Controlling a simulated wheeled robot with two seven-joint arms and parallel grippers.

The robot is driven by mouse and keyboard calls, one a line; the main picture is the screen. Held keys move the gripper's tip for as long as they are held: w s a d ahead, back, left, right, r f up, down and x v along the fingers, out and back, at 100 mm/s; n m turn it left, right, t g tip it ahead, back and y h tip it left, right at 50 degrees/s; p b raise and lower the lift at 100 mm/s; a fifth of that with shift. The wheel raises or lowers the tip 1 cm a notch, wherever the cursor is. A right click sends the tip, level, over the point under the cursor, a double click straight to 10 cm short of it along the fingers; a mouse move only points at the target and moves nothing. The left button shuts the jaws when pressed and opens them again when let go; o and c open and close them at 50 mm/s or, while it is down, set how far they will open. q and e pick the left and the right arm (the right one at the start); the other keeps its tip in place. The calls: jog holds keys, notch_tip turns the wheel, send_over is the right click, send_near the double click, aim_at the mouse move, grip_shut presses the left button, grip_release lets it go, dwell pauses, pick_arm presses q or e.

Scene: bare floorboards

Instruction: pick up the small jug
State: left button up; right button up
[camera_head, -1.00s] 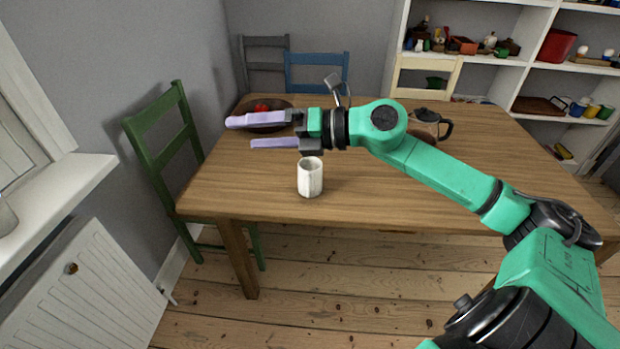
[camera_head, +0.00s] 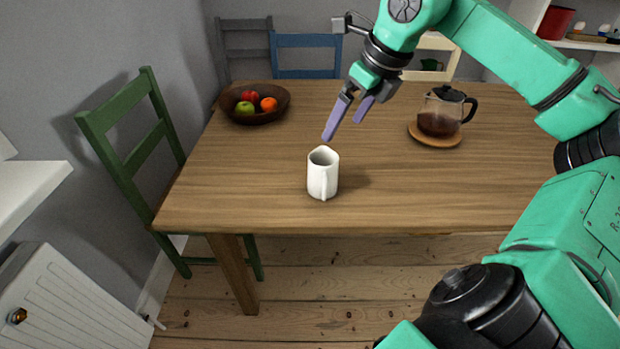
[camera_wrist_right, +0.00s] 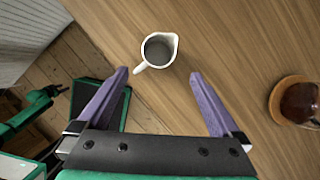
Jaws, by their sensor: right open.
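The small jug (camera_head: 322,176) is white and stands upright on the wooden table near its front edge, its handle facing the front. In the right wrist view the jug (camera_wrist_right: 158,50) shows from above, with its dark inside, a spout at the upper right and its handle at the lower left. My right gripper (camera_head: 343,128) is open and empty, pointing down, above and behind the jug. In the right wrist view the jug lies ahead of and between the open fingers (camera_wrist_right: 158,78), not touched by them. My left gripper is not in view.
A glass teapot (camera_head: 440,118) on a round wooden board (camera_head: 424,139) stands to the right. A brown bowl (camera_head: 240,114) of fruit is at the back left. A green chair (camera_head: 122,130) is at the table's left. The tabletop around the jug is clear.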

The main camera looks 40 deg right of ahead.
aim_at(325, 157)
jog(key=x, duration=0.6)
jog(key=shift+w+f, duration=0.1)
jog(key=p+x, duration=0.2)
jog(key=x, duration=0.4)
jog(key=shift+f, duration=0.15)
jog(key=x, duration=0.3)
jog(key=shift+f, duration=0.15)
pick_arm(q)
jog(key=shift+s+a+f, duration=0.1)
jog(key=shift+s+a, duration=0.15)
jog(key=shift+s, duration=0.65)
pick_arm(e)
jog(key=c, duration=1.4)
